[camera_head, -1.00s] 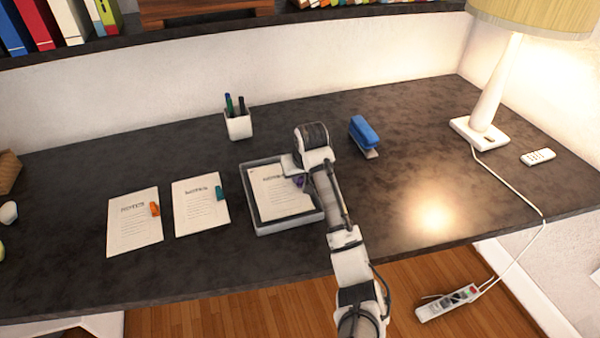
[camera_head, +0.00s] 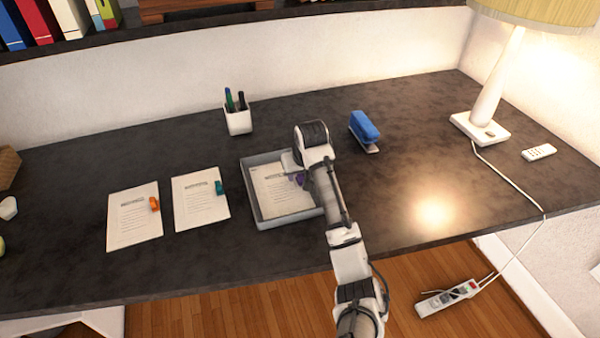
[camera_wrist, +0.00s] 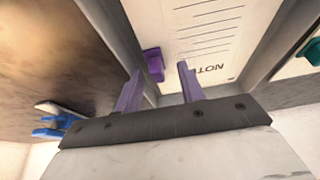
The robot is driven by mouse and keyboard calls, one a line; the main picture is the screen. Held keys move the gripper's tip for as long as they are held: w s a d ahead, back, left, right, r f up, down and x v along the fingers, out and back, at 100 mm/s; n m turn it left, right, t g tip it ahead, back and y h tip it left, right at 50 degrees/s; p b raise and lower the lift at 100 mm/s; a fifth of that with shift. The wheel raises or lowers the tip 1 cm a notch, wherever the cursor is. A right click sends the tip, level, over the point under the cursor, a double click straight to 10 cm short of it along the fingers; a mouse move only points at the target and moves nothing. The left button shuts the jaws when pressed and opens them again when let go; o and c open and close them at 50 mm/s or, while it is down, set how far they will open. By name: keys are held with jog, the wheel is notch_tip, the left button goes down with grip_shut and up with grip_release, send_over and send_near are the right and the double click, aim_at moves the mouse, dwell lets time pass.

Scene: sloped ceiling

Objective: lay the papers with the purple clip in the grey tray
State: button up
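The papers with the purple clip (camera_head: 275,190) lie inside the grey tray (camera_head: 288,221), face up. In the wrist view the printed sheet (camera_wrist: 205,40) lies between the tray's walls (camera_wrist: 122,35). The purple clip (camera_wrist: 154,65) is at the sheet's edge and shows in the gap between my fingertips. My gripper (camera_wrist: 159,72) is open over the clip end of the papers, with both fingers apart from the clip. In the head view my wrist hides the tray's right side and part of the papers.
Papers with a teal clip (camera_head: 200,205) and papers with an orange clip (camera_head: 134,218) lie left of the tray. A pen cup (camera_head: 238,121) stands behind it. A blue stapler (camera_head: 364,130) is behind right. The desk's right half is mostly clear, with a lamp (camera_head: 480,127) farther right.

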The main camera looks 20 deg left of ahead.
jog(key=shift+r, duration=0.1)
jog(key=v, duration=1.3)
jog(key=shift+s+r, duration=0.15)
jog(key=shift+r, duration=0.15)
